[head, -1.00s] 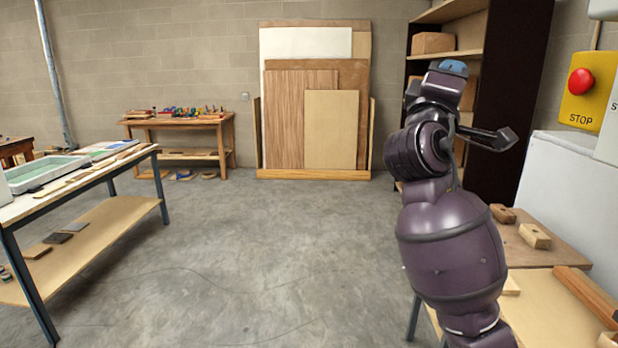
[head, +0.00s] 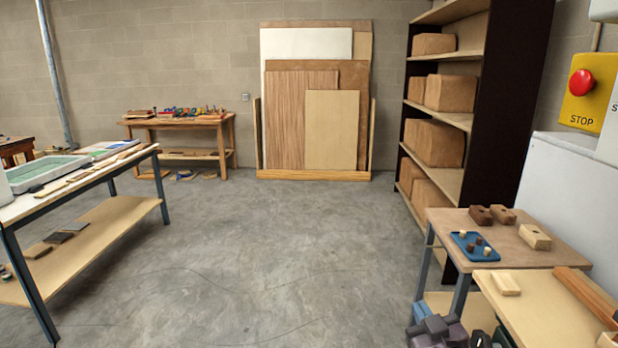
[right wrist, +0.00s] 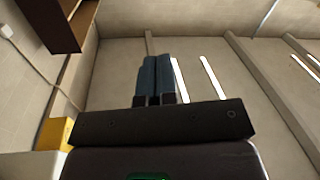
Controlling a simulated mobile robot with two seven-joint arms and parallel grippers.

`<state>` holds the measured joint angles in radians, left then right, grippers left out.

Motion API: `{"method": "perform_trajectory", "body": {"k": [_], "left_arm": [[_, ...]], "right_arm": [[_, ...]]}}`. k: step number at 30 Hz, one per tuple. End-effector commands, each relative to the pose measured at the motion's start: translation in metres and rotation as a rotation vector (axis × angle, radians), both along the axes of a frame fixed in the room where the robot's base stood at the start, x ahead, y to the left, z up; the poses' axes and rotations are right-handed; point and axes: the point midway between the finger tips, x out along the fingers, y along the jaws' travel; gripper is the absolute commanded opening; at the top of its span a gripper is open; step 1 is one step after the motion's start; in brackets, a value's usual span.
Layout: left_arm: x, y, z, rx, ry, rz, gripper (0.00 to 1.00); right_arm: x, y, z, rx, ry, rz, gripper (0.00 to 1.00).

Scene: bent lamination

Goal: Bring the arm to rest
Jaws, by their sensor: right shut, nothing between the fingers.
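My right gripper (head: 424,316) shows at the bottom edge of the head view, low and in front of the small table at the right. Only its bluish fingers and part of my purple arm show there, and the rest is cut off by the frame. In the right wrist view its two blue fingers (right wrist: 155,66) lie side by side, shut and empty, pointing up toward the ceiling. My left gripper is in neither view.
Close at the right, a low table (head: 455,222) bears wooden blocks and a blue tray (head: 466,239), with a lighter board (head: 530,305) nearer me. A shelf unit (head: 505,120) stands behind. A workbench (head: 85,185) is at the left. The middle floor is clear.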

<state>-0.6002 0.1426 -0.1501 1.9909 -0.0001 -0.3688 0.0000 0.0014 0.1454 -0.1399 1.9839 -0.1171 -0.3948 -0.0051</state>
Motion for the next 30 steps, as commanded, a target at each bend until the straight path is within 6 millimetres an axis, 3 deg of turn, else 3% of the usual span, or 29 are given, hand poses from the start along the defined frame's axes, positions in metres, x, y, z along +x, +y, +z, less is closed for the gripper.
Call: {"method": "perform_trajectory", "body": {"k": [1, 6, 12, 15, 21, 30], "left_arm": [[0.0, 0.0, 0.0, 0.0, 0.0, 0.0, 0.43], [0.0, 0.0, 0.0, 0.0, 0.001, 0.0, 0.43], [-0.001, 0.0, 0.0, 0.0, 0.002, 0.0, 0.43], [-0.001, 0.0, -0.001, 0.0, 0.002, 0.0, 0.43], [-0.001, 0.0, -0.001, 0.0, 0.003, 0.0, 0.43], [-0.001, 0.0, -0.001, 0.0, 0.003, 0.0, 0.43]], "right_arm": [[-0.017, -0.006, -0.027, 0.032, 0.051, -0.004, 0.0], [-0.074, -0.022, -0.099, 0.105, 0.202, -0.029, 0.0], [-0.155, -0.042, -0.174, 0.131, 0.385, -0.088, 0.0], [-0.191, -0.05, -0.2, 0.13, 0.46, -0.116, 0.0], [-0.236, -0.058, -0.226, 0.131, 0.544, -0.148, 0.0], [-0.242, -0.059, -0.23, 0.13, 0.557, -0.153, 0.0]]}}
